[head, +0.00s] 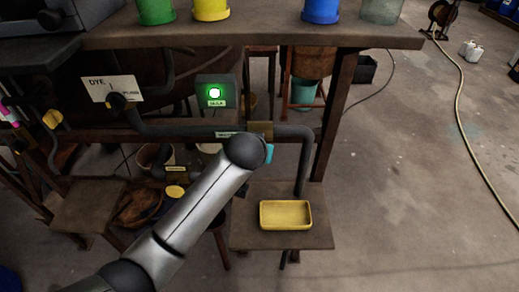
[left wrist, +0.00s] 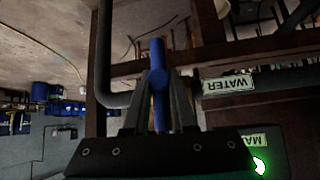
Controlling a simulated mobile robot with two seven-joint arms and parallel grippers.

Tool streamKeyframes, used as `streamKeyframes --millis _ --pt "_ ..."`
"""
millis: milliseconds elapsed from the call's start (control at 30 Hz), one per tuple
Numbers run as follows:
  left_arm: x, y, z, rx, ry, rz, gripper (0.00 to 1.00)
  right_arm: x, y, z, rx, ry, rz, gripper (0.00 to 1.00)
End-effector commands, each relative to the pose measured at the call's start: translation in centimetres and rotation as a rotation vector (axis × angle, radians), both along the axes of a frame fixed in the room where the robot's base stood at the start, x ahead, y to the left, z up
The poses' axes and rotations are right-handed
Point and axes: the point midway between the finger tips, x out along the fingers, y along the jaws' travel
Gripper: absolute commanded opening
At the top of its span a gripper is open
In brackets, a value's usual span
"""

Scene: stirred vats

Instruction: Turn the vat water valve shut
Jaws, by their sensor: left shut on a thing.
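The water valve's blue handle (left wrist: 157,50) stands straight up in the left wrist view, with a round hub between my fingers. My left gripper (left wrist: 160,80) is shut on this handle, one finger on each side. A WATER label (left wrist: 228,85) is just right of it. In the head view my left arm hides the gripper and most of the handle. A brass-coloured block (head: 262,129) shows on the dark pipe (head: 303,165) just above my wrist. I cannot tell from these frames how far the valve is turned. My right gripper is not in view.
The pipe bends down over a yellow tray (head: 264,217) on a small stand (head: 245,238). Coloured pots stand along the bench edge (head: 375,37). The floor at right is mostly clear, with a hose.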

Motion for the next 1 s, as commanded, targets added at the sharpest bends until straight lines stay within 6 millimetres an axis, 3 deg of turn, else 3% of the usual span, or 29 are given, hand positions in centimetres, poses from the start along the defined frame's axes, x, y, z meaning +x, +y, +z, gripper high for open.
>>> streamKeyframes --millis 233,267,500,1000 --pt "-0.01 -0.03 -0.02 0.003 -0.001 -0.003 0.00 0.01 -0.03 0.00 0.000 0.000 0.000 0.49" --pt "-0.01 -0.03 -0.02 0.003 -0.001 -0.003 0.25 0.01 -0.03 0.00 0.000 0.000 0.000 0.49" --pt "-0.02 -0.01 -0.03 0.001 0.001 -0.002 0.52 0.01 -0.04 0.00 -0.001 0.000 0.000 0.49" --pt "-0.87 0.12 0.85 -0.002 -0.002 -0.001 0.53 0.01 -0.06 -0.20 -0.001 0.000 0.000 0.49"
